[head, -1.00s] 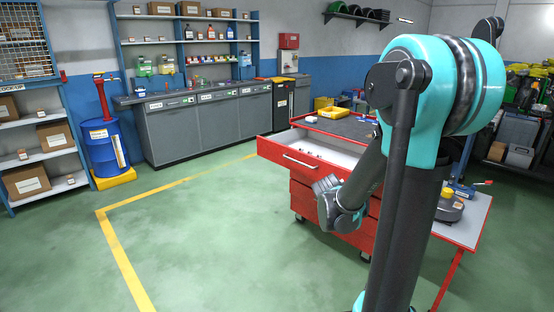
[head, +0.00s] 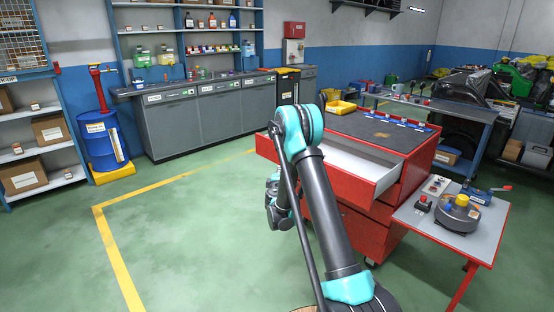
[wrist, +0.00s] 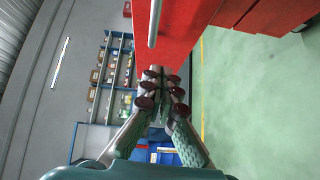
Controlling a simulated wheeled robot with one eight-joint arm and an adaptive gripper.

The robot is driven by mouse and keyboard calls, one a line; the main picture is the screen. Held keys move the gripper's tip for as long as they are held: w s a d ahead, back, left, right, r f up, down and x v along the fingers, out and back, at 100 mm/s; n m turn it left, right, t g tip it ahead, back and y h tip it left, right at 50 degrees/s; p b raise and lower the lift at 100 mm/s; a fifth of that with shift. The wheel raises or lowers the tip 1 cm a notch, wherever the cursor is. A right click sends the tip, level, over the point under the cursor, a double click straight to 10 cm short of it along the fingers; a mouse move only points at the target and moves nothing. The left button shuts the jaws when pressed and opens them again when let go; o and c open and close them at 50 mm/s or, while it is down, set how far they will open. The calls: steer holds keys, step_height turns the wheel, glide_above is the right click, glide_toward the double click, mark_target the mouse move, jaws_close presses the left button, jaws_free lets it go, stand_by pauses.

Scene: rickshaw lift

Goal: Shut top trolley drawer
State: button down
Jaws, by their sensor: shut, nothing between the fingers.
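The red trolley (head: 425,165) has its top drawer (head: 340,155) pulled out, with its pale interior showing. My arm crosses in front of the drawer and hides much of its front and handle. My gripper (head: 272,215) is low in front of the drawer's left part, partly hidden by my arm. In the wrist view, my gripper (wrist: 161,92) is shut and empty, its dark finger pads together. The red drawer front (wrist: 185,35) and its grey bar handle (wrist: 154,22) are just beyond the fingertips; I cannot tell whether they touch.
A side table (head: 480,228) with a round grey device (head: 456,214) adjoins the trolley's right side. A yellow bin (head: 342,107) is behind the trolley. Grey cabinets (head: 205,115) and a blue drum (head: 101,142) line the back left. The green floor to the left is clear.

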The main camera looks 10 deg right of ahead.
steer(key=w+d+f+n, duration=0.1)
steer(key=w+d+f, duration=0.1)
steer(key=w, duration=1.2)
steer(key=shift+d+t+y, duration=0.2)
steer(key=shift+t+y, duration=0.1)
steer(key=shift+y, duration=0.1)
steer(key=shift+w+d+r, duration=0.1)
